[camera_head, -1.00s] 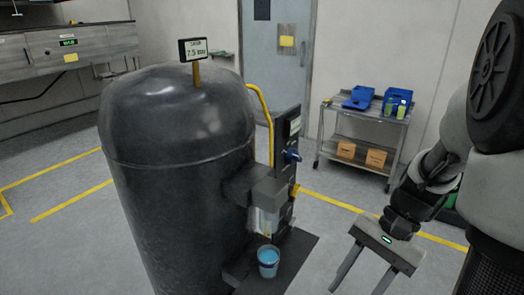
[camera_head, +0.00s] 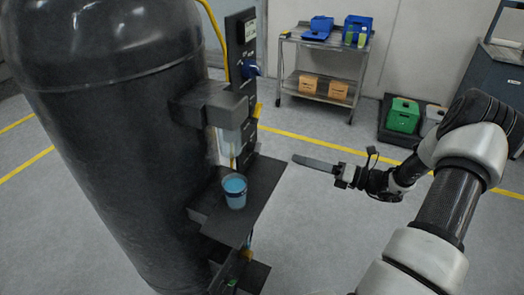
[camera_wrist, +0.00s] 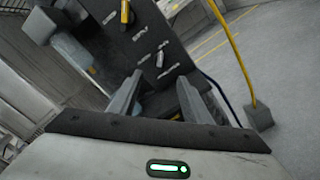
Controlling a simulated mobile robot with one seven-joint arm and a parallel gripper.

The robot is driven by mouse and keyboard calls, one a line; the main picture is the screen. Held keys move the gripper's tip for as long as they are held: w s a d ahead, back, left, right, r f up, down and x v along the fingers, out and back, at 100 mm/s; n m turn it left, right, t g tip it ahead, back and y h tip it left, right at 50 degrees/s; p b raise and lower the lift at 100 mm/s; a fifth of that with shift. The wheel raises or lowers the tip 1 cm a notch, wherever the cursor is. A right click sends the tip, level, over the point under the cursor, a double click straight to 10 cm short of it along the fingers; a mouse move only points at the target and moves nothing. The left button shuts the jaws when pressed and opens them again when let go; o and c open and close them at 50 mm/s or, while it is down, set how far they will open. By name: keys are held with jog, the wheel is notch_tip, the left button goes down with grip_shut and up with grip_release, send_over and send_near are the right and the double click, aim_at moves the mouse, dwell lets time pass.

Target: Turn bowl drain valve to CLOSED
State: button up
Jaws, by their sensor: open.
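The piston filler's dark panel (camera_head: 243,90) stands on the right side of the big black tank (camera_head: 115,120). It carries a blue handle (camera_head: 250,68) and a yellow handle (camera_head: 257,108). In the wrist view the panel (camera_wrist: 143,45) is tilted, with a yellow handle (camera_wrist: 126,12) at the top and a small pale lever (camera_wrist: 160,58) lower down. Its labels are too small to read, so I cannot tell which is the bowl drain valve. My gripper (camera_head: 296,160) points left at the panel, apart from it. In the wrist view its open fingers (camera_wrist: 163,95) hold nothing.
A blue cup (camera_head: 235,190) stands on the filler's dark shelf (camera_head: 262,190), which juts toward my gripper. A yellow hose or rail (camera_wrist: 230,50) rises right of the panel. A trolley (camera_head: 325,65) and green crate (camera_head: 403,115) stand behind. Floor between is clear.

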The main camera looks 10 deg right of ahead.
aim_at(254, 148)
jog(key=b+x, duration=0.1)
jog(key=x, duration=1.3)
jog(key=shift+f, duration=0.1)
jog(key=c, duration=1)
